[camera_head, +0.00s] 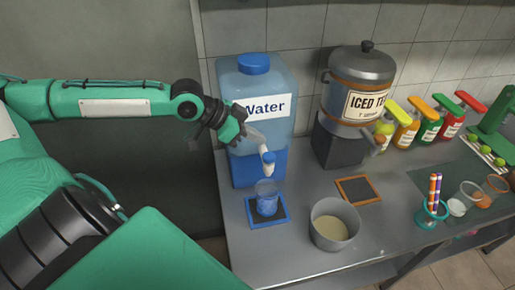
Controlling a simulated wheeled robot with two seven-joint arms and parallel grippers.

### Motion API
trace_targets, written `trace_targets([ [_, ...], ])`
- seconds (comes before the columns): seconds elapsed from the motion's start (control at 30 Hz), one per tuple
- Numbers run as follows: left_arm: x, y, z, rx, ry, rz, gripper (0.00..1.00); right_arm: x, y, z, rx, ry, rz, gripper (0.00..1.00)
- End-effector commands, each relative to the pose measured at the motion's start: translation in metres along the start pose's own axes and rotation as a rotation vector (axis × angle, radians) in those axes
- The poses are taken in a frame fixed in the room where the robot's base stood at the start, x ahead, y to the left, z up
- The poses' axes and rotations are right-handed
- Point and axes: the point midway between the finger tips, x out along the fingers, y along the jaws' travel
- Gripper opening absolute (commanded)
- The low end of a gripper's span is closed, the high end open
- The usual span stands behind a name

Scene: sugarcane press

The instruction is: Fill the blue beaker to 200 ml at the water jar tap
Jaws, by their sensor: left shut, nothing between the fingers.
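The water jar (260,80) is a clear blue container with a blue cap and a "Water" label, standing on a blue base at the left of the counter. Its white and blue tap (267,163) points down at the front. The blue beaker (266,198) stands upright on a blue-framed mat (281,219) below the tap. Its lower part looks darker blue; the level against any marks is too small to read. My left gripper (250,138) is shut and empty, in front of the jar, above and left of the tap's spout. My right gripper is not in view.
A grey pot (333,225) with pale contents stands right of the beaker. An iced tea dispenser (357,88) stands behind, with an orange-framed mat (358,189) in front. Several coloured bottles (430,122) line the wall. A teal holder (432,214) and cups (470,196) stand at right.

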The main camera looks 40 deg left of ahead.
Motion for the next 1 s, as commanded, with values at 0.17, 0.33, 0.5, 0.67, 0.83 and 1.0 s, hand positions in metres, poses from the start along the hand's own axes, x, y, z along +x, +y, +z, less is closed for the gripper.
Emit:
trace_targets([
  [0.17, 0.015, 0.001, 0.008, -0.006, 0.000, 0.001, 0.00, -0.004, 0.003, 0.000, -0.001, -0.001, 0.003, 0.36],
  [0.33, 0.028, 0.000, 0.022, -0.004, -0.001, -0.001, 0.00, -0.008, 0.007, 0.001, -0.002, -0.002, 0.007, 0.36],
  [0.5, 0.033, 0.000, 0.028, -0.003, -0.001, -0.002, 0.00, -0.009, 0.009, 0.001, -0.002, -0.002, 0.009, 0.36],
  [0.67, 0.034, 0.000, 0.029, -0.002, -0.001, -0.002, 0.00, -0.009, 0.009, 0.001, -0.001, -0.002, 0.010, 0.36],
  [0.83, 0.034, 0.000, 0.029, -0.002, -0.001, -0.002, 0.00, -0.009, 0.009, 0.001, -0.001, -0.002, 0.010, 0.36],
  [1.0, 0.043, 0.000, 0.039, -0.006, 0.000, -0.001, 0.00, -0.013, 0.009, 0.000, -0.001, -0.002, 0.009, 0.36],
])
